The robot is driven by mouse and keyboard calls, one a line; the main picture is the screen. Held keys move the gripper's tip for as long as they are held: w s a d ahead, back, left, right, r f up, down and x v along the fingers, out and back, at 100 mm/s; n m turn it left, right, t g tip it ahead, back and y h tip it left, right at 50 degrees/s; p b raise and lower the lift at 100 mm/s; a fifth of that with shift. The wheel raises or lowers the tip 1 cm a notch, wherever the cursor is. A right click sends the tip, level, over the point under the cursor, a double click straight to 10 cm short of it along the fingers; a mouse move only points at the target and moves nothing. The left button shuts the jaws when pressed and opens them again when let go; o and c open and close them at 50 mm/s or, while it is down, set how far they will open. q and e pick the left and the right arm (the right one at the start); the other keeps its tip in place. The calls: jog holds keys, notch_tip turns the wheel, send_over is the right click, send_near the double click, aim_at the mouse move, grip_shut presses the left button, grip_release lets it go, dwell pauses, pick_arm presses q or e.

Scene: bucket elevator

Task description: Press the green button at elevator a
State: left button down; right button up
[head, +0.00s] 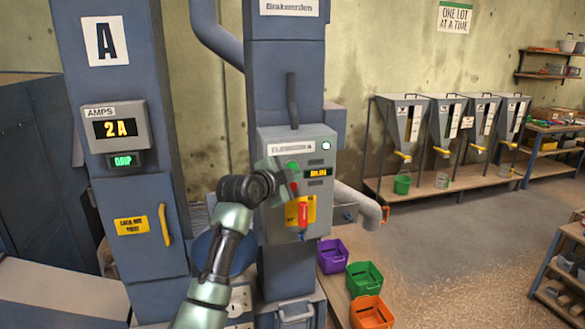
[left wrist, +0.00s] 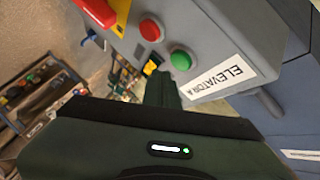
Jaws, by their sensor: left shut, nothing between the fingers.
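The grey control box of elevator A (head: 318,215) is mounted on a blue column, with a label that reads ELEVATOR A in the left wrist view. The green button (head: 292,165) is at its upper left; it shows clearly in the left wrist view (left wrist: 181,60). A red button (left wrist: 150,30) is beside it, below it on the box. My left gripper (left wrist: 160,88) is shut and empty, its tips in front of the box close to the green button. I cannot tell if they touch it. My right gripper is in neither view.
A red handle (head: 303,214) on a yellow plate sits low on the box. The left column carries a letter A sign (head: 105,41) and an amps display (head: 115,128) reading 2 A. Purple (head: 333,257), green (head: 364,278) and orange (head: 371,313) bins stand below right. Open floor lies right.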

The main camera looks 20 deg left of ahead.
pick_arm(q)
jog(key=s+d, duration=0.1)
jog(key=s+d+p, duration=0.1)
jog(key=s, duration=0.1)
jog(key=shift+s+d, duration=0.15)
jog(key=shift+s, duration=0.1)
dwell(0.6)
